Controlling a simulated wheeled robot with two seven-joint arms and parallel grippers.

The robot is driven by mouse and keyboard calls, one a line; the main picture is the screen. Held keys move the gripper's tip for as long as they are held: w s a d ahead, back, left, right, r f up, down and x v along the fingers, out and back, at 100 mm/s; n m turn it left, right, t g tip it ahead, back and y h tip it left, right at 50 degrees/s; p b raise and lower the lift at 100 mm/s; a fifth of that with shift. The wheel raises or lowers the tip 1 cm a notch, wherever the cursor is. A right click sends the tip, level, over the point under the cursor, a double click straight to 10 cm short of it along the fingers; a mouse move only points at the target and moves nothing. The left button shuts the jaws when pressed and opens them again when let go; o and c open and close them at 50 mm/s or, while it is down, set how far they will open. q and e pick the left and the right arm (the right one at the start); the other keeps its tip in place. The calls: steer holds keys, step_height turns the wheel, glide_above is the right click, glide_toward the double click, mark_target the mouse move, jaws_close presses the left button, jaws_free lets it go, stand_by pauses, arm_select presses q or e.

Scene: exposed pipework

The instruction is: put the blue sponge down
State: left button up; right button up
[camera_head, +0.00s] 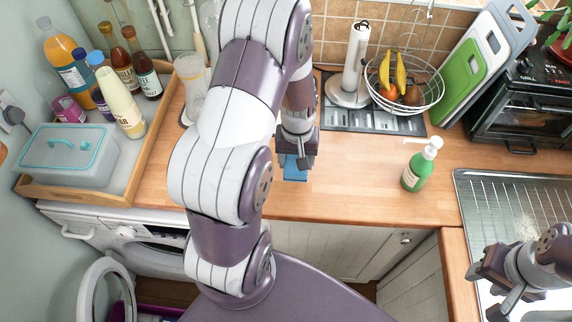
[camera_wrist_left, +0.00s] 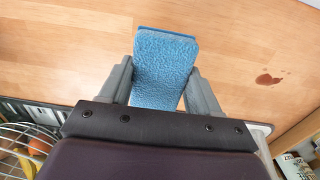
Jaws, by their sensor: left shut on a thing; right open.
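The blue sponge (camera_wrist_left: 163,66) is between the two fingers of my left gripper (camera_wrist_left: 163,85) in the left wrist view. The fingers are shut on its sides, and its far end sticks out beyond them. In the head view the sponge (camera_head: 293,170) shows below my left gripper (camera_head: 295,160), over the wooden worktop (camera_head: 345,190). I cannot tell whether the sponge touches the worktop. My right gripper (camera_head: 492,292) is open and empty at the lower right, by the sink.
A green soap bottle (camera_head: 416,170) stands right of the sponge. A fruit basket (camera_head: 405,90) and paper towel roll (camera_head: 355,60) stand behind. A wooden tray (camera_head: 150,140) with bottles is at the left. A brown stain (camera_wrist_left: 268,79) marks the worktop. The worktop's front middle is clear.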

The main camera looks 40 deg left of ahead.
mark_target(286, 157)
arm_select(q)
steer(key=a, duration=0.1)
steer(key=a+f, duration=0.1)
steer(key=shift+s+a+f, duration=0.3)
steer(key=shift+a, duration=0.1)
step_height(286, 157, down, 4)
steer(key=shift+r+p, duration=0.1)
steer(key=shift+p, duration=0.5)
steer(key=shift+f, duration=0.25)
steer(key=shift+f, duration=0.1)
steer(key=o, duration=1.3)
